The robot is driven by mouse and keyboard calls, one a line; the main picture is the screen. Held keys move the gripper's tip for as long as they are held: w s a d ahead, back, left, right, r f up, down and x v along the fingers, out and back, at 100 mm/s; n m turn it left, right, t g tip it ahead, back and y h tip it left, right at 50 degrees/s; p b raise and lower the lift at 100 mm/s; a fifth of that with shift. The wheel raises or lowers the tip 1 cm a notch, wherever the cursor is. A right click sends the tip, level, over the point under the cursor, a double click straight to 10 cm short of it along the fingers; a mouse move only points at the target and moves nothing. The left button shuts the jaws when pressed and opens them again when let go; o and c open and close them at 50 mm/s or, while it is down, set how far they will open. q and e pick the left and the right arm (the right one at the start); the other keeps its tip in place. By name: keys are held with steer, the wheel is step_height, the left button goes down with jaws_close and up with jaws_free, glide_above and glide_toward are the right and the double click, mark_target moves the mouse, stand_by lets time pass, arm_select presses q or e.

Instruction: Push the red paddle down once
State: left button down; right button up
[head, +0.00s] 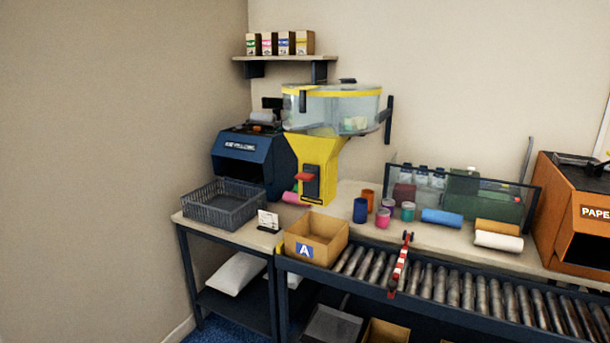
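The red paddle (304,177) sticks out from a dark plate on the front of the yellow dispenser (322,160). It looks roughly level. A clear hopper (335,108) with yellow bands sits on top of the dispenser and holds a few pale pieces. An open cardboard carton (331,249) marked A stands in front of and below the dispenser, at the left end of the roller conveyor. Neither of my grippers shows in the head view.
A grey basket (219,203) and small sign (268,219) are on the left table. A red-and-white striped bar (399,268) crosses the conveyor rollers (470,292). Several colored cylinders stand or lie behind the conveyor. An orange machine (575,220) is at right.

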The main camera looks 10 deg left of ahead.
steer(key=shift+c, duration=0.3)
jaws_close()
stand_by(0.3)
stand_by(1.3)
